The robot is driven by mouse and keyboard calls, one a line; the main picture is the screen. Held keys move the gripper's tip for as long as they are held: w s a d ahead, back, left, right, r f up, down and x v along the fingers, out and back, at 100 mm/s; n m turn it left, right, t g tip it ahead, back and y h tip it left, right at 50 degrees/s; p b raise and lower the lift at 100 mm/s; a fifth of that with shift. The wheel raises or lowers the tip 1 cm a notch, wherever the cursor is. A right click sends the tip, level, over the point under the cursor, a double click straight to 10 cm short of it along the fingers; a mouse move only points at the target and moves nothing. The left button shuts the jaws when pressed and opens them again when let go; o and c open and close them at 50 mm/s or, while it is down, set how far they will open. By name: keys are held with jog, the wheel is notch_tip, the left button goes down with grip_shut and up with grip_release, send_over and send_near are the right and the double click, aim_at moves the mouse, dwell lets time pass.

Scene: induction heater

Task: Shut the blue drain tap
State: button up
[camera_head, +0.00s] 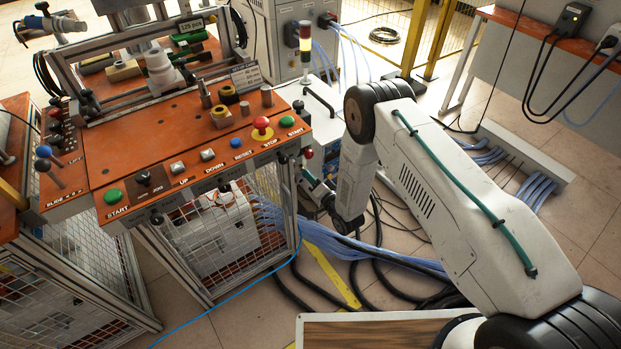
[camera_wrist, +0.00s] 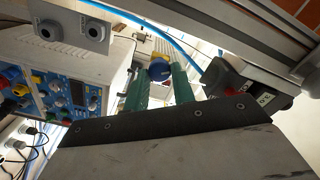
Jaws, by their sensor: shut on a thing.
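The blue drain tap (camera_wrist: 159,70) shows in the wrist view as a small round blue handle between the green fingers of my gripper (camera_wrist: 160,82). The fingers are shut on it. Its turned position cannot be told, and the pipe behind it is mostly hidden. In the head view my gripper (camera_head: 314,184) is low beside the right side of the orange bench, partly hidden by my arm. I cannot make out the tap in that view.
The orange bench (camera_head: 190,140) with its push buttons stands left of my arm. In the wrist view, a control unit (camera_wrist: 65,88) is at left, and a black box with a red part (camera_wrist: 233,92) is close at right. Cables and hoses (camera_head: 375,250) lie on the floor below.

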jog(key=m, duration=0.6)
jog(key=shift+f, duration=0.1)
jog(key=shift+m, duration=0.4)
jog(key=o, duration=1)
jog(key=shift+v, duration=3.9)
